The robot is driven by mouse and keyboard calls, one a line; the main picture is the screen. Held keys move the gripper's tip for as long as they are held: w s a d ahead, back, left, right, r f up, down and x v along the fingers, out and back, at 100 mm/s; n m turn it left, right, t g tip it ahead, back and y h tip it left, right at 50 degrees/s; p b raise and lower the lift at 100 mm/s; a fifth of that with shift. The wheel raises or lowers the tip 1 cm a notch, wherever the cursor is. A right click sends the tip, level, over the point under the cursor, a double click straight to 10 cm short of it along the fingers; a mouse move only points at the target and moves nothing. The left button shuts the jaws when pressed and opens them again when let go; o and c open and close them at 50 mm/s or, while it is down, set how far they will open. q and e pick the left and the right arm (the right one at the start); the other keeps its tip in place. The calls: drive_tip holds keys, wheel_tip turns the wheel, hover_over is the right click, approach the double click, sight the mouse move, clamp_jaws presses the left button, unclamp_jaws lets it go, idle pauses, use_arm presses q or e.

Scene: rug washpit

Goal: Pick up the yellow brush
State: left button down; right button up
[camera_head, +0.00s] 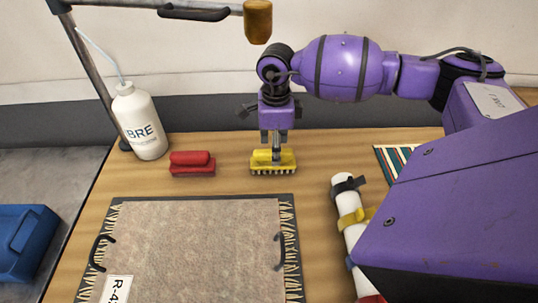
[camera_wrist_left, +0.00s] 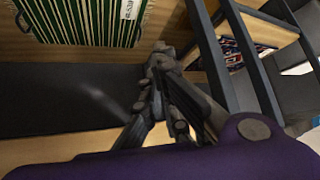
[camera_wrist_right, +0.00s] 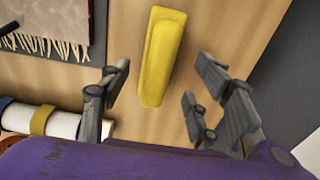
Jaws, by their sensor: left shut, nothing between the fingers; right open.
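The yellow brush (camera_head: 286,167) lies on the wooden table behind the rug, bristles down. My right gripper (camera_head: 276,153) points straight down over it, its fingers at the handle's top. In the right wrist view the brush's yellow handle (camera_wrist_right: 161,55) shows between and beyond the open fingers of my right gripper (camera_wrist_right: 160,90); I cannot tell whether they touch it. My left gripper (camera_wrist_left: 163,62) is shut and empty in the left wrist view, away from the brush; it is not in the head view.
A red brush (camera_head: 192,164) lies left of the yellow one. A white bottle (camera_head: 140,122) stands at the back left. A beige rug (camera_head: 195,245) covers the front. A white roll (camera_head: 349,215) with straps lies right. A brown-tipped metal arm (camera_head: 258,22) hangs above.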

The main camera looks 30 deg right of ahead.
drive_tip(key=f, duration=0.4)
drive_tip(key=f+p, duration=0.1)
drive_tip(key=f, duration=0.1)
drive_tip(key=shift+a+f, duration=0.15)
drive_tip(key=shift+a, duration=0.1)
drive_tip(key=c, duration=1.4)
drive_tip(key=shift+o, duration=0.2)
